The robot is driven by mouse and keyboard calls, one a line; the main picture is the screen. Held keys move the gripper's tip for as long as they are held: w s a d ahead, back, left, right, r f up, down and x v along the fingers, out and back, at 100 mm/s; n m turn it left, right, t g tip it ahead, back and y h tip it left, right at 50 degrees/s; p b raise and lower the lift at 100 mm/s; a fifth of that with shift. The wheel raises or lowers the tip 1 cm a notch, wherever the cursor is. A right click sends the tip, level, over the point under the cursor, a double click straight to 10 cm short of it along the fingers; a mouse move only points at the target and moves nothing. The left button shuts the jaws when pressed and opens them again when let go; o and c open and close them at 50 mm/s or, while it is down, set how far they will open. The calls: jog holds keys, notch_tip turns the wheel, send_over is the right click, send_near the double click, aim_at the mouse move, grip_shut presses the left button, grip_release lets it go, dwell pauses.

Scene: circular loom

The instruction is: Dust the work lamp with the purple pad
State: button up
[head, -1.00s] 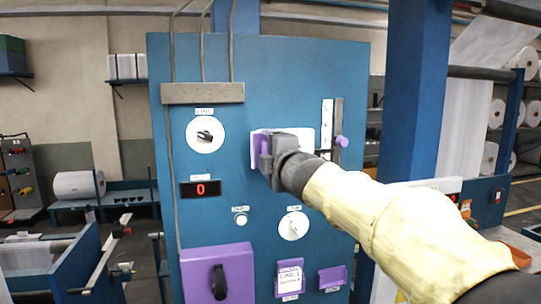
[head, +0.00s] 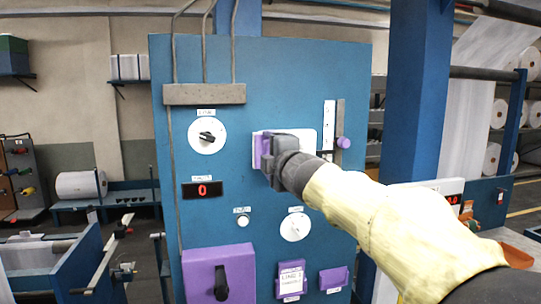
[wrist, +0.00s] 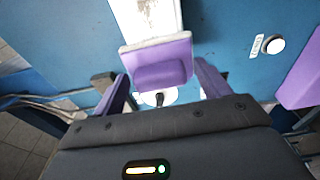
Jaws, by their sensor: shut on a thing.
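The work lamp appears to be the white rectangular plate (head: 305,138) on the blue panel. In the wrist view this white plate (wrist: 146,14) carries dark, speckled smudges. My gripper (head: 265,152) is in front of the plate's left part and hides some of it. It is shut on the purple pad (wrist: 163,66), which has a purple grip block and a whitish layer along its far edge. The pad is at the plate's lower end in the wrist view. I cannot tell whether it touches the plate.
Around the plate are a dial (head: 207,136) at upper left, a red display (head: 202,190), a second dial (head: 295,227) below and a purple knob (head: 343,143) on a slider at right. A purple switch box (head: 219,272) juts out at lower left.

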jog(key=shift+w+a, duration=0.2)
jog(key=shift+w, duration=0.4)
jog(key=d+p, duration=0.2)
jog(key=d, duration=0.1)
jog(key=shift+w+d, duration=0.2)
jog(key=shift+w, duration=0.15)
dwell(0.4)
jog(key=d+p, duration=0.1)
jog(key=w+d+p, duration=0.1)
jog(key=d, duration=0.1)
dwell(0.5)
jog(key=shift+w+d, duration=0.1)
jog(key=shift+w+d+p, duration=0.25)
jog(key=shift+d+p, duration=0.15)
jog(key=shift+d, duration=0.4)
jog(key=shift+w+d+p, duration=0.2)
jog(key=shift+d+p, duration=0.2)
jog(key=shift+d, duration=0.35)
